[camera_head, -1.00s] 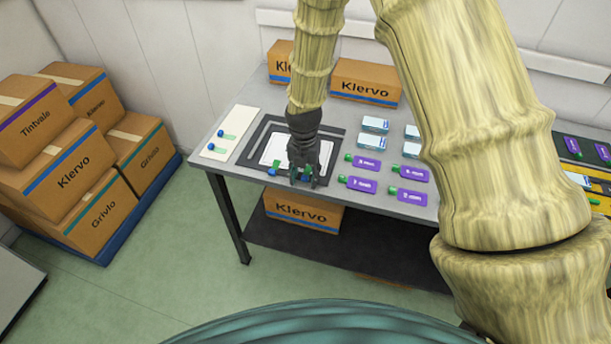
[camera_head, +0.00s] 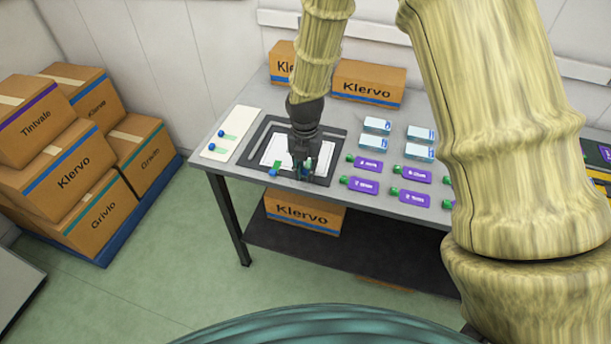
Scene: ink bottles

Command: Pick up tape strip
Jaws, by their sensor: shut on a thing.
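My gripper (camera_head: 306,174) is over the right front part of a dark-framed white tray or mat (camera_head: 252,147) on the table. It is shut on a small green and blue piece, which looks like a tape strip (camera_head: 308,163); the fingers hide most of it. Whether it is clear of the surface I cannot tell. Another green strip with a blue end (camera_head: 274,171) lies just left of the gripper, at the tray's front. Two more green strips with blue ends (camera_head: 222,140) lie on a white card (camera_head: 240,118) at the left.
Purple labelled bottles with green caps (camera_head: 365,185) lie right of the tray, with white-blue boxes (camera_head: 377,125) behind them. Klervo cartons (camera_head: 368,83) stand at the table's back. My arm hides part of the table's right side.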

